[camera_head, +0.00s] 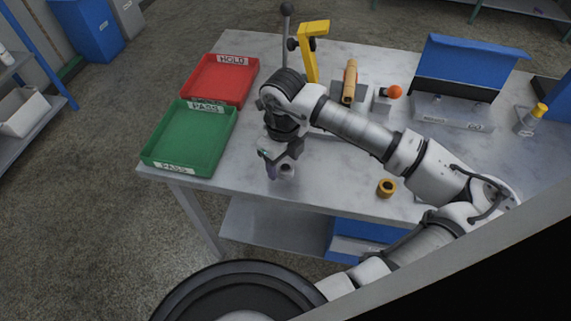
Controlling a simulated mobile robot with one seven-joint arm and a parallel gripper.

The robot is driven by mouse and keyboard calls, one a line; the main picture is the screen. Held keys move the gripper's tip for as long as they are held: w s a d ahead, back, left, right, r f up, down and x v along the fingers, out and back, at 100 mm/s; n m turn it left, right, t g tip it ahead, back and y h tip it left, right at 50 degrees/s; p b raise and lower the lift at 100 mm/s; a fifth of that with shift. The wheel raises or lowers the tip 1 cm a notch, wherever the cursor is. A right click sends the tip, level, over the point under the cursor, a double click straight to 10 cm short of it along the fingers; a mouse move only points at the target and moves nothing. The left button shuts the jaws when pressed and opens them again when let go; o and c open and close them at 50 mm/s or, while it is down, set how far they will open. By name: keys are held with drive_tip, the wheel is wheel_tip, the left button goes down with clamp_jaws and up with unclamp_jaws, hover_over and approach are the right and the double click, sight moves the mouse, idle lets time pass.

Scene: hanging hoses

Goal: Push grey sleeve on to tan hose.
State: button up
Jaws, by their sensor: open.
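My gripper (277,171) hangs at the front left part of the table, open and pointing down.
A green PASS tray (228,131) and a red HOLD tray (246,82) are at the left. A yellow post (312,65) and an orange ball (394,92) stand at the back. An orange ring (386,188) lies at the front edge. A blue-backed fixture (455,115) is at the right.

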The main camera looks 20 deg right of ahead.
drive_tip(key=shift+f, duration=0.6)
drive_tip(key=c, duration=1)
drive_tip(key=shift+c, duration=0.2)
drive_tip(key=shift+r, duration=0.15)
wheel_tip(320, 180, up, 20)
drive_tip(key=b, duration=0.3)
drive_tip(key=shift+b, duration=0.35)
